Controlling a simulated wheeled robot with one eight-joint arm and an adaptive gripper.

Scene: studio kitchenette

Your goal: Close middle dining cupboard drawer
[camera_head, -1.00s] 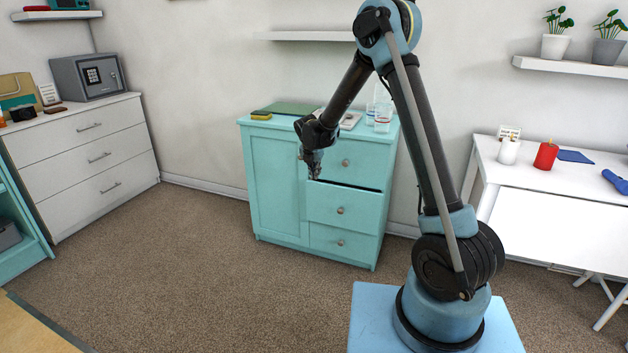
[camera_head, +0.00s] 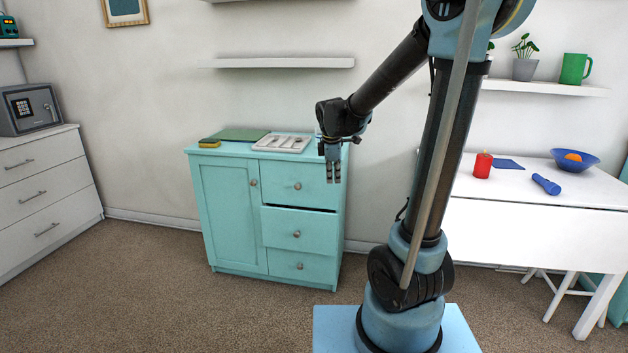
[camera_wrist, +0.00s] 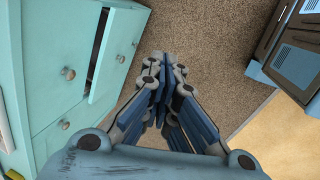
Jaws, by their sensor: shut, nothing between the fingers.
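The turquoise dining cupboard (camera_head: 229,212) stands against the wall, with a door at left and three stacked drawers at right. Its middle drawer (camera_head: 280,229) sticks out slightly, with a dark gap along its top edge. The drawer also shows in the wrist view (camera_wrist: 117,38), protruding past the top drawer face. My gripper (camera_head: 333,181) points down in front of the top drawer's right edge, above the level of the middle drawer. In the wrist view, my gripper (camera_wrist: 165,76) has its fingers together and empty, to the right of the drawer and apart from it.
A cutlery tray (camera_head: 284,143) and a green board (camera_head: 240,134) lie on the cupboard top. A white table (camera_head: 520,191) stands at right and a white chest of drawers (camera_head: 37,190) at left. The carpet (camera_head: 170,290) before the cupboard is clear.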

